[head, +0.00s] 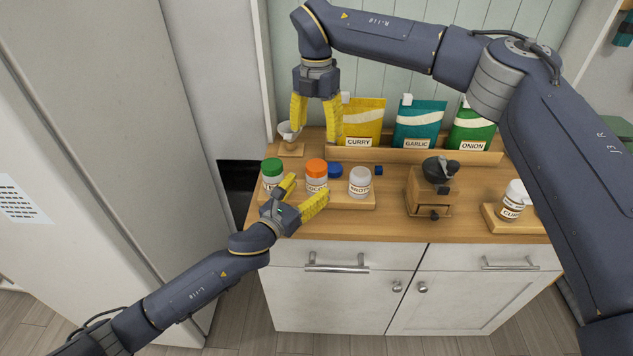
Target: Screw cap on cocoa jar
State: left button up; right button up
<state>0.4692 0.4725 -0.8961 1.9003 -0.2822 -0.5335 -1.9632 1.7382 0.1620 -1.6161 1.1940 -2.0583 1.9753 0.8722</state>
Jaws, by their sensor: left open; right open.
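The cocoa jar (315,188) is a white jar whose label is partly hidden by my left gripper. It stands upright on a wooden tray (345,202). The orange cap (316,167) sits on top of it; I cannot tell whether it is threaded tight. My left gripper (308,185) is open, low at the front of the jar, with its yellow fingers to either side; contact is unclear. My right gripper (316,137) is open and empty, pointing down above and behind the orange cap, apart from it.
A green-capped jar (272,174) stands left of the cocoa jar and a white broth jar (360,183) right. A blue cap (335,170) lies behind. Curry (362,122), garlic (418,125) and onion (472,130) pouches line the back. A grinder (430,190) stands right.

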pick_arm(q)
jog(key=v, duration=0.7)
jog(key=shift+s, duration=0.15)
